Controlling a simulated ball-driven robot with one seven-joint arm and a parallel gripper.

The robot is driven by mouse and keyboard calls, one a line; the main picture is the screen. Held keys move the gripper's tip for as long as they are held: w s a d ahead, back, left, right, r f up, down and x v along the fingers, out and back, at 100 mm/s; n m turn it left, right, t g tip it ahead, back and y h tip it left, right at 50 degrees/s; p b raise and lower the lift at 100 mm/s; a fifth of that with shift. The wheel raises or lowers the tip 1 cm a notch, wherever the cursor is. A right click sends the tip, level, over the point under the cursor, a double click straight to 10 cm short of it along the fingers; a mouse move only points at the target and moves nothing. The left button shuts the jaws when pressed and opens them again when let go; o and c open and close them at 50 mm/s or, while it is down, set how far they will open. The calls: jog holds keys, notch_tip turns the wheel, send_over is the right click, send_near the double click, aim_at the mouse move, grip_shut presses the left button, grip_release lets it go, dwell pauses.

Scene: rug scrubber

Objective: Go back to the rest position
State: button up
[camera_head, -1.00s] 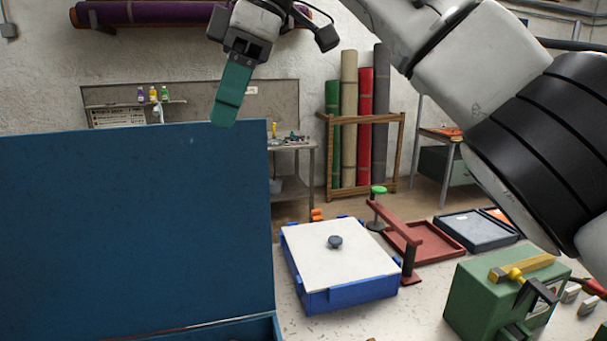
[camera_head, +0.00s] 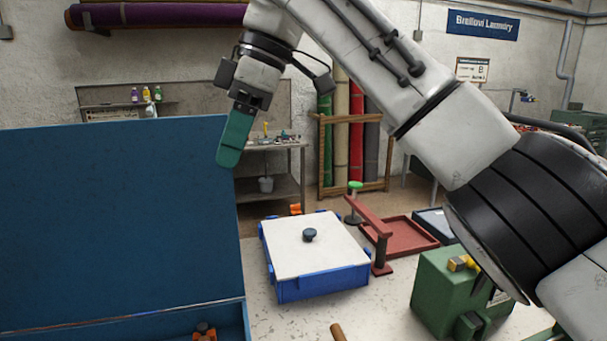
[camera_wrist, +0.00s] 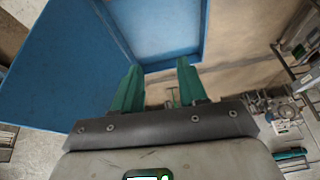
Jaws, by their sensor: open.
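My gripper (camera_head: 230,158) is raised in the upper left-middle of the head view, its teal fingers pointing down near the right edge of the open blue lid. In the wrist view its two teal fingers (camera_wrist: 158,88) stand apart with nothing held between them. The blue lid (camera_head: 115,225) stands upright at the left of the head view; blue panels (camera_wrist: 165,30) also show ahead of the fingers in the wrist view. My arm reaches across the upper right of the head view.
A blue box with a white top and knob (camera_head: 309,235) sits mid-table. A red stand (camera_head: 378,235), a red tray (camera_head: 412,233) and a green machine (camera_head: 455,290) stand to its right. An orange-and-dark item (camera_head: 204,331) lies inside the blue case. Rolled rugs (camera_head: 356,130) stand behind.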

notch_tip(320, 180, down, 14)
jog(key=w+m, duration=0.2)
jog(key=s+d+f+m+t+y+b, duration=0.1)
jog(key=s+d+f+m, duration=0.2)
jog(key=f, duration=0.8)
jog(key=s+d+f+m+b, duration=0.15)
jog(key=d+f, duration=0.25)
jog(key=f, duration=0.6)
jog(key=s+d+f+m+t+y+b, duration=0.1)
jog(key=s+d+f+m, duration=0.25)
jog(key=f, duration=0.75)
jog(key=s+d+f+m+t+h, duration=0.1)
jog(key=s+d+f+m+h, duration=0.35)
jog(key=s+d+f, duration=0.8)
jog(key=s+d+f+m+h, duration=0.1)
jog(key=s+d+m, duration=0.2)
jog(key=s+d, duration=0.4)
jog(key=s+d+f+m+h+b, duration=0.1)
jog(key=s+d+f+m, duration=0.1)
jog(key=s+d, duration=0.4)
jog(key=s+m, duration=0.1)
jog(key=s, duration=0.4)
jog(key=shift+d+m+g+b, duration=0.3)
jog(key=shift+d+m, duration=0.05)
jog(key=shift+w+a, duration=0.1)
jog(key=shift+a, duration=0.05)
